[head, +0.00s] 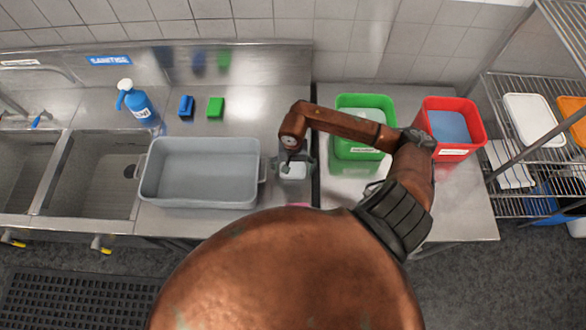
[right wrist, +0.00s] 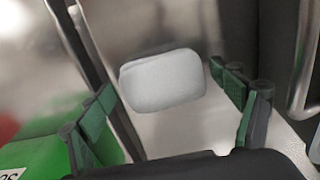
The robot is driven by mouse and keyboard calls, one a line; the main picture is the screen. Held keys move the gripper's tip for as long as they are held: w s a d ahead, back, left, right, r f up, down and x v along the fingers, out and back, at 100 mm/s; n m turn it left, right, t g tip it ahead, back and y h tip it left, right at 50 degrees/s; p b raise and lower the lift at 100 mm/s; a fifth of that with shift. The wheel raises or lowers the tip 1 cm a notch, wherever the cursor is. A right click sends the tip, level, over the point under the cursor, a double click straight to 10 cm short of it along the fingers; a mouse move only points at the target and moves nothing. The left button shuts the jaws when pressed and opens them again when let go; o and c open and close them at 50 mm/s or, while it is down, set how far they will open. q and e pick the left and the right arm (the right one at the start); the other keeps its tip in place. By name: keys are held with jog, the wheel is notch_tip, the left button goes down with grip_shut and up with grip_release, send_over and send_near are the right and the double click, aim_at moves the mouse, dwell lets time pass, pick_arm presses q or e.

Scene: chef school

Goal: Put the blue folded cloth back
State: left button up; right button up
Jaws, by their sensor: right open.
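A pale grey-white folded-looking piece (head: 293,171) lies on the steel counter between the grey basin and the green tub. In the right wrist view it is a soft, rounded block (right wrist: 162,80) beyond my fingertips; I cannot tell if it is the task's cloth, as it looks hardly blue. My right gripper (head: 293,163) is open above it; in the right wrist view the gripper (right wrist: 168,108) has its fingers apart to either side, with nothing clearly held. A flat blue surface (head: 449,126) shows inside the red tub (head: 454,154); cloth or liquid, I cannot tell. My left gripper is out of view.
A grey basin (head: 200,201) stands left of my right gripper, and a green tub (head: 358,151) stands to its right. A blue spray bottle (head: 139,104), a blue block (head: 186,106) and a green block (head: 216,107) stand behind. Wire shelves (head: 515,90) stand far right.

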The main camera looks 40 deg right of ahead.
aim_at(293, 170)
jog(key=shift+d+r, duration=0.1)
jog(key=shift+r, duration=0.4)
notch_tip(293, 170, up, 11)
jog(key=b, duration=0.2)
jog(key=shift+r+b, duration=0.15)
jog(key=shift+b, duration=0.25)
